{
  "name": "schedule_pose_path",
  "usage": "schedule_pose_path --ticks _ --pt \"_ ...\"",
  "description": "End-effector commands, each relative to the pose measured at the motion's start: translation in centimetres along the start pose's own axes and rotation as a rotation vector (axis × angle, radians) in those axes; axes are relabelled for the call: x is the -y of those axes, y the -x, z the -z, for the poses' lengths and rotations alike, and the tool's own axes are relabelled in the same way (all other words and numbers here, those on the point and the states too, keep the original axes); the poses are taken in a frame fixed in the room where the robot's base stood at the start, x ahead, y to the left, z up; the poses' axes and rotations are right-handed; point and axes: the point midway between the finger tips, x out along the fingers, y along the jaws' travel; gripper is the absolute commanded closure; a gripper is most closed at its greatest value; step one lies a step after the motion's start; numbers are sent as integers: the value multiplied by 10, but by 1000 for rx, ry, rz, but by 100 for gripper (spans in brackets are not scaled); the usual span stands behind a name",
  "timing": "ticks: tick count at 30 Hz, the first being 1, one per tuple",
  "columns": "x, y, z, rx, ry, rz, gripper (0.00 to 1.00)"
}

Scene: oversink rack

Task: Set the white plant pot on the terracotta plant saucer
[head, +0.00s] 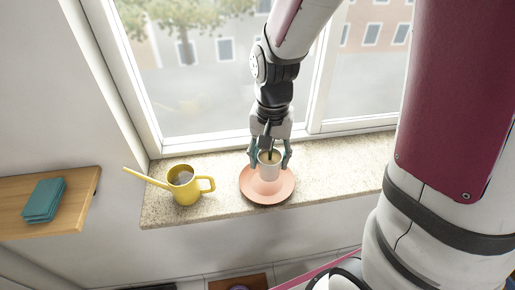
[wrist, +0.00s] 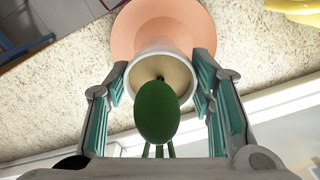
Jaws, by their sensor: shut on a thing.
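The white plant pot (head: 269,168) is upright between the fingers of my gripper (head: 270,158), which is shut on it. In the wrist view the pot's pale rim (wrist: 137,68) and beige inside show, with a green oval plant (wrist: 157,110) in front of them. The terracotta plant saucer (head: 285,191) lies on the stone windowsill, directly below the pot. In the wrist view the saucer (wrist: 187,27) shows beyond the pot. The pot's base is hard to make out, so I cannot tell whether it touches the saucer.
A yellow watering can (head: 186,190) stands on the windowsill (head: 335,170) to the left of the saucer, its spout pointing left. The window is close behind. The sill is clear to the right. A wooden shelf (head: 70,216) with folded teal cloths (head: 43,200) is at far left.

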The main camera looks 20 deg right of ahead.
Motion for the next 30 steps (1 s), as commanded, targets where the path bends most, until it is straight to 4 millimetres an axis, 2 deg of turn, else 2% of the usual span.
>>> schedule_pose_path --ticks 4,12,25,26,28,30 --pt "5 -4 3 2 -1 -1 85" --pt "5 -34 2 3 0 -2 85" --pt "5 -40 3 1 0 0 85" --pt "5 -40 3 1 0 0 46" --pt "5 -39 3 0 0 0 31" --pt "5 -39 3 0 0 0 30"
